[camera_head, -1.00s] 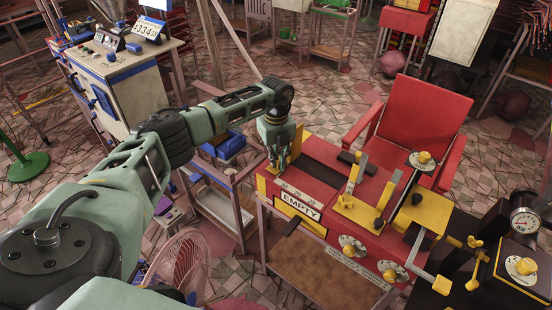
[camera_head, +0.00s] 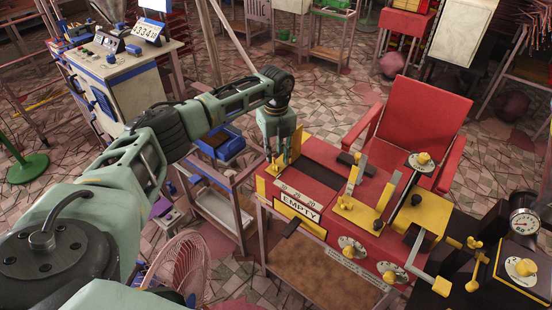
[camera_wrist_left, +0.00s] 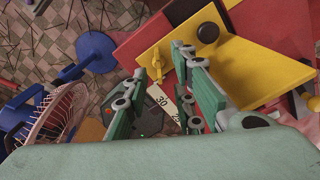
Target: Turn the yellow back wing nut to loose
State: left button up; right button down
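The red extruder machine (camera_head: 325,178) has yellow end plates and a sign reading EMPTY. My left gripper (camera_head: 278,165) points down at its back left end, by a yellow end plate. In the left wrist view, a small yellow wing nut (camera_wrist_left: 157,70) shows at the edge of a yellow plate (camera_wrist_left: 225,55). My left gripper (camera_wrist_left: 165,80) is open there, with its fingers spread to either side of the wing nut. I see no clear contact. In the head view the fingers partly hide the wing nut. My right gripper is in neither view.
Yellow levers (camera_head: 355,178) and a black-knobbed yellow block stand on the machine's top. A red chair (camera_head: 420,110) is behind it. A blue bin (camera_head: 226,146) on a small rack and a pink fan (camera_head: 181,265) are to the left. A dark machine with a gauge (camera_head: 524,222) is at right.

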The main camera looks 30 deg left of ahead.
pick_arm(q)
notch_tip(320, 180, up, 9)
jog(key=shift+f, duration=0.1)
dwell(0.7)
